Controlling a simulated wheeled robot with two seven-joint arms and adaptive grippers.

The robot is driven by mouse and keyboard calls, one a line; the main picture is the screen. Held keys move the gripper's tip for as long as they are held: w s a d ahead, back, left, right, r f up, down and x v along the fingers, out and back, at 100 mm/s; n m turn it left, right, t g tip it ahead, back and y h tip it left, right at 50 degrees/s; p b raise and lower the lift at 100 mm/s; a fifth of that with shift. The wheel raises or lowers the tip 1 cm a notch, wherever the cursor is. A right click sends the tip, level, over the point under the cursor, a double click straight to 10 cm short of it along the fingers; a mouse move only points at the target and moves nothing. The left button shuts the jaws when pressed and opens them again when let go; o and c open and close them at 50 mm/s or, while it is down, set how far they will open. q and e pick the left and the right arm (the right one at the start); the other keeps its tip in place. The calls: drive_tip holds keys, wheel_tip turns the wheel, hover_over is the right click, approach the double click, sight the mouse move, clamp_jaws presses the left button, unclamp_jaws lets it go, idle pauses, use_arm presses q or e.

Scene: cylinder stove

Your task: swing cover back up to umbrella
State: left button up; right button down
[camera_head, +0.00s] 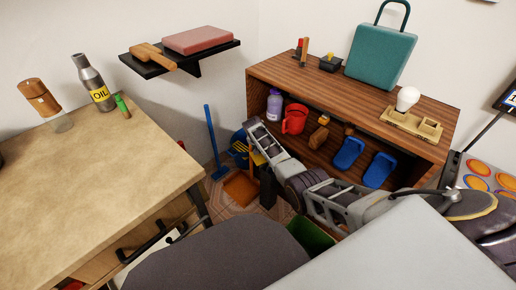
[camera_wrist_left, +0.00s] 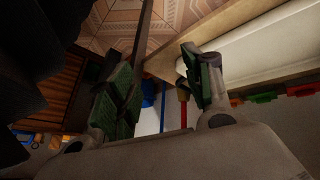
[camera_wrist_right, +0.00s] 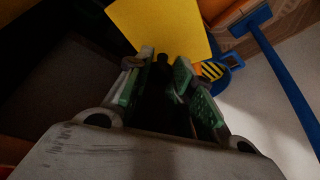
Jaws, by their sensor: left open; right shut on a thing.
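I cannot pick out the umbrella or its cover for certain in any view. In the right wrist view my right gripper (camera_wrist_right: 164,85) is shut on a dark, narrow thing (camera_wrist_right: 163,100), too shadowed to name. A flat yellow panel (camera_wrist_right: 158,28) is just beyond the fingertips. In the head view my right arm reaches from the right to the floor corner, beside a small yellow thing (camera_head: 257,158); its fingertips are not clear there. My left gripper (camera_wrist_left: 162,88) is open in the left wrist view, with nothing held between its fingers. It is not seen in the head view.
A wooden shelf (camera_head: 350,100) holding several items stands at the right. A wooden counter (camera_head: 80,180) with an oil bottle (camera_head: 93,82) is at the left. A wall shelf (camera_head: 155,66) hangs above.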

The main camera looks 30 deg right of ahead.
drive_tip(key=shift+s+d+m+g+h, duration=0.1)
drive_tip(key=shift+d+m+g+h, duration=0.35)
drive_tip(key=shift+m, duration=0.75)
drive_tip(key=shift+s+d+m+g+b, duration=0.25)
drive_tip(key=shift+d+m+b, duration=0.2)
drive_tip(key=shift+m, duration=0.25)
drive_tip(key=shift+s+d+m+g+b, duration=0.3)
drive_tip(key=shift+d+m+b, duration=0.1)
drive_tip(key=shift+m, duration=0.5)
use_arm(q)
drive_tip(key=f, duration=0.4)
drive_tip(key=shift+s+d+t, duration=0.15)
drive_tip(key=shift+d+t, duration=0.15)
drive_tip(key=shift+d, duration=0.05)
use_arm(e)
drive_tip(key=shift+s+d+m, duration=0.2)
drive_tip(key=shift+d+m, duration=0.1)
drive_tip(key=shift+m, duration=0.3)
use_arm(q)
drive_tip(key=shift+w+r, duration=0.2)
drive_tip(key=shift+r, duration=0.05)
use_arm(e)
drive_tip(key=shift+g, duration=0.3)
drive_tip(key=c, duration=1.2)
unclamp_jaws()
drive_tip(key=shift+c, duration=0.2)
use_arm(q)
drive_tip(key=shift+w+r, duration=0.1)
drive_tip(key=shift+w, duration=0.2)
